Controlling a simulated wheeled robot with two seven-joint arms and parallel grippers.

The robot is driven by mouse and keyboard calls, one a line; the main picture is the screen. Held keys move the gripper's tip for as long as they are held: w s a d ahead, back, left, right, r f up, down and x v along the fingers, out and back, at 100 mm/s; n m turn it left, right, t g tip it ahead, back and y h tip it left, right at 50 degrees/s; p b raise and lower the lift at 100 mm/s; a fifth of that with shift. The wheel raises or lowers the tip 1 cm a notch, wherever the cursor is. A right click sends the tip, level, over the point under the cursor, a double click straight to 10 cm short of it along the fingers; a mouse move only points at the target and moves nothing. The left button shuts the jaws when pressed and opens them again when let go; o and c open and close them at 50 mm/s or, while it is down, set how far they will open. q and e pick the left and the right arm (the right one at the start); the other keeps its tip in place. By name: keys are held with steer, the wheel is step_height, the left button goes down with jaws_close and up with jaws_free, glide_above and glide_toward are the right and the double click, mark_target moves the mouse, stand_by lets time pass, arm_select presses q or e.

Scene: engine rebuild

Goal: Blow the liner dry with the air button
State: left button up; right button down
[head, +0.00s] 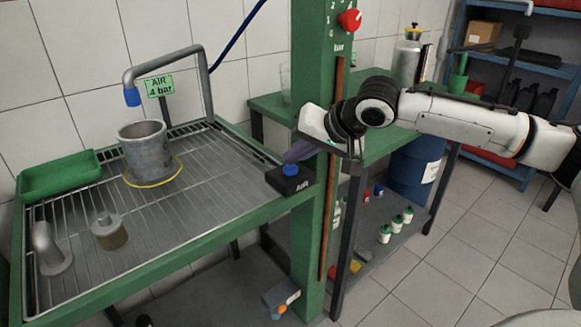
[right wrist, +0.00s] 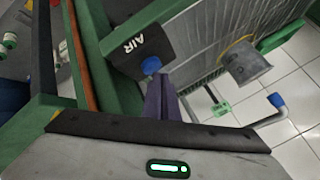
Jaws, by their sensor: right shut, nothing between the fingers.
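The liner (head: 145,150), a grey metal cylinder, stands upright inside a yellow ring on the rack, beneath and right of the blue air nozzle (head: 132,97). The right wrist view also shows the liner (right wrist: 243,63). The blue air button (head: 290,170) sits on a black box marked AIR at the rack's front right corner; it also shows in the right wrist view (right wrist: 151,65). My right gripper (head: 294,154) is shut and empty, its purple fingers just above and beside the button. In the right wrist view the fingertips (right wrist: 160,80) look close to the button; contact is unclear.
A green tray (head: 60,176) lies at the rack's back left. A metal elbow (head: 48,250) and a small capped part (head: 109,232) stand on the rack at front left. A green post (head: 320,120) rises beside my right gripper.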

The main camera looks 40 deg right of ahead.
mark_target(295, 170)
steer(key=shift+f, duration=0.6)
stand_by(0.5)
stand_by(0.3)
steer(key=shift+r+p, duration=1)
step_height(295, 170, up, 5)
steer(key=p, duration=0.5)
steer(key=shift+r+p, duration=0.1)
steer(key=shift+p, duration=0.25)
stand_by(1.8)
